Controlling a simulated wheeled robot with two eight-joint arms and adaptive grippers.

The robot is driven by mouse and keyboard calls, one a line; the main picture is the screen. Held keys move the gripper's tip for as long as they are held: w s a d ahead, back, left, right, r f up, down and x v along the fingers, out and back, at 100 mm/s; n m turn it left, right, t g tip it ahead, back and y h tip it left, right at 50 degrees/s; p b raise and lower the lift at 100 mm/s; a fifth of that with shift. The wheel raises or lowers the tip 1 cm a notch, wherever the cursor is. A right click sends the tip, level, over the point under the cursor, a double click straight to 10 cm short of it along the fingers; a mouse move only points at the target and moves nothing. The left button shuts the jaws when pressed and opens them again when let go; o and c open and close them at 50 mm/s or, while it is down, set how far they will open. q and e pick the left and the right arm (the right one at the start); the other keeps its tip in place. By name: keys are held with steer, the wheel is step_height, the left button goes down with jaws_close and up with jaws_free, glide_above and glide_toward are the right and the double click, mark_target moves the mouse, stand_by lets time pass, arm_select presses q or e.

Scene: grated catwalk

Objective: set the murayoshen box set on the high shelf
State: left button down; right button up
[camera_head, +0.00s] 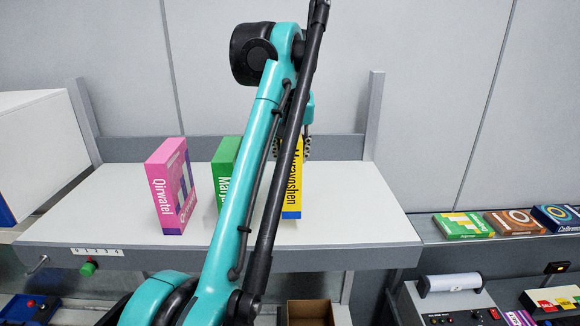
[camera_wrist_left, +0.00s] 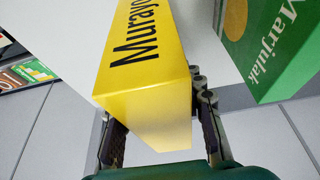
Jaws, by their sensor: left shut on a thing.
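The yellow Murayoshen box (camera_head: 294,190) with a blue foot is upright at the white-topped high shelf (camera_head: 345,222), partly hidden by my arm. Its base looks at or very close to the shelf top; contact is not clear. My left gripper (camera_head: 307,149) is at its upper back part, mostly hidden behind my arm. In the left wrist view the fingers (camera_wrist_left: 158,128) are on either side of the yellow box (camera_wrist_left: 155,65), shut on it. My right gripper is not in view.
On the shelf, left of the Murayoshen box, stand a green Marjulak box (camera_head: 225,165) and a pink Qirwatel box (camera_head: 172,187). Grey posts (camera_head: 374,115) rise at the back corners. More boxes lie on the right ledge (camera_head: 463,226). The shelf's right part is clear.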

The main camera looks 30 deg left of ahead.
mark_target(291, 169)
arm_select(q)
steer(key=shift+s+d+f, duration=0.45)
steer(key=shift+s+f, duration=0.25)
steer(key=shift+f, duration=0.15)
steer(key=shift+x, duration=1.1)
steer(key=c, duration=1)
jaws_free()
steer(key=shift+s+d, duration=0.1)
steer(key=shift+s, duration=0.05)
steer(key=shift+o, duration=0.2)
steer(key=shift+f, duration=0.1)
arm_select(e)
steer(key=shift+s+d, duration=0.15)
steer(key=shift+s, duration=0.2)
